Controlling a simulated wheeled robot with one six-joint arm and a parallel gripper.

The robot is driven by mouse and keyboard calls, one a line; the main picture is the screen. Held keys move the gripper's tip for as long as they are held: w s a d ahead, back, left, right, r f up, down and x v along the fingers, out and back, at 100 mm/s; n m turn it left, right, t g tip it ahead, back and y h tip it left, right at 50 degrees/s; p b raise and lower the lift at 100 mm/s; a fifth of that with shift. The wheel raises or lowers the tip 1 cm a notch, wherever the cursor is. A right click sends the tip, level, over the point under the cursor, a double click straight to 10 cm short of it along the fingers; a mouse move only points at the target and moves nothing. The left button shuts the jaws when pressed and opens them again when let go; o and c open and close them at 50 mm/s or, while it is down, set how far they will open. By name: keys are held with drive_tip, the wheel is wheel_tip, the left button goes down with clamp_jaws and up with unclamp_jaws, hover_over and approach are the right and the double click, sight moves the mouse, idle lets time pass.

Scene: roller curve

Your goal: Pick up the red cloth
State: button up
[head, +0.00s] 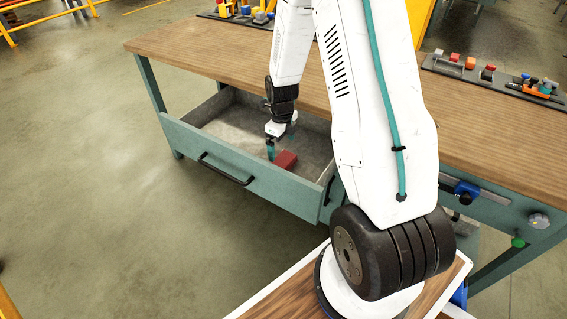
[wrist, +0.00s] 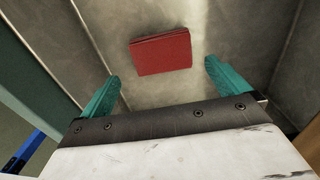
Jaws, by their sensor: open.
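The red cloth (head: 286,160) lies folded flat on the floor of the open drawer (head: 225,178). In the wrist view the red cloth (wrist: 161,53) is a rectangle ahead of my gripper, lying between the lines of the two fingers. My gripper (wrist: 165,78) is open, with its two teal fingers apart and nothing between them. In the head view my gripper (head: 271,152) points down inside the drawer, just left of the cloth. One finger is mostly hidden there.
The drawer's walls (wrist: 88,40) stand close on both sides. The wooden workbench top (head: 220,48) is above and behind the drawer. A black rail with coloured items (head: 490,72) stands on the bench at right. The floor at left is clear.

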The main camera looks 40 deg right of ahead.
sight(284, 160)
drive_tip(key=f, duration=0.7)
drive_tip(key=shift+s+d+f, duration=0.2)
drive_tip(key=shift+f, duration=0.05)
drive_tip(key=c, duration=0.8)
drive_tip(key=shift+o, duration=0.2)
wheel_tip(284, 160, up, 10)
